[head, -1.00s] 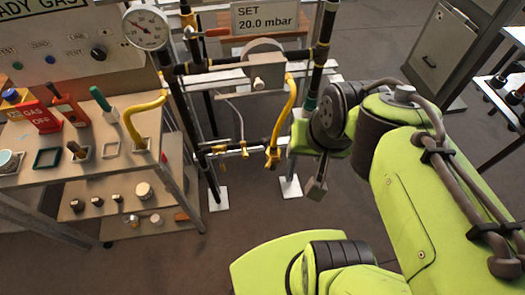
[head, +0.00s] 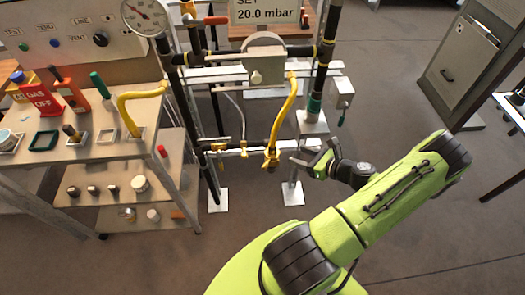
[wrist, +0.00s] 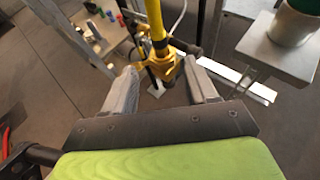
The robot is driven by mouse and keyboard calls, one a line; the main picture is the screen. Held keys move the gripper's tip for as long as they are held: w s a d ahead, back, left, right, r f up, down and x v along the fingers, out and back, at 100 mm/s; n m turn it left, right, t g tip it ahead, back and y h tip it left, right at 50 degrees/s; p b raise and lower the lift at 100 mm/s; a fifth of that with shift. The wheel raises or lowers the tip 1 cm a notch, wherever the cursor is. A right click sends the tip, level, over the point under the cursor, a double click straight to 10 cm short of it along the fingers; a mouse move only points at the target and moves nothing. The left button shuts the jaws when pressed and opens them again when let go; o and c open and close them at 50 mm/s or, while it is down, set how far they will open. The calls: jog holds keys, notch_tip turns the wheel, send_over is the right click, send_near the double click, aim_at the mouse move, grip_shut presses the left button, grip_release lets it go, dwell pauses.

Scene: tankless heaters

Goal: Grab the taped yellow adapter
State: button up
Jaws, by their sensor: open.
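A yellow adapter (head: 271,159) sits at the lower end of a yellow hose (head: 283,113) on the pipe stand. In the wrist view the adapter (wrist: 166,66) lies beyond and between my fingertips, with a dark band on the hose just above it. I cannot make out tape on the adapter clearly. My gripper (head: 301,158) is just right of the adapter, its fingers pointing left towards it. In the wrist view my gripper (wrist: 160,70) is open, with a finger on either side and no clear contact.
A horizontal pipe (head: 240,151) runs beside the adapter. A grey post with a green collar (head: 314,103) and a small box (head: 341,92) stand close right of it. A tool cart (head: 85,150) stands left, with another yellow hose (head: 125,108).

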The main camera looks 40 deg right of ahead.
aim_at(272, 150)
jog(key=b+x, duration=0.3)
jog(key=x, duration=1.2)
jog(key=shift+f, duration=0.1)
jog(key=shift+s, duration=0.1)
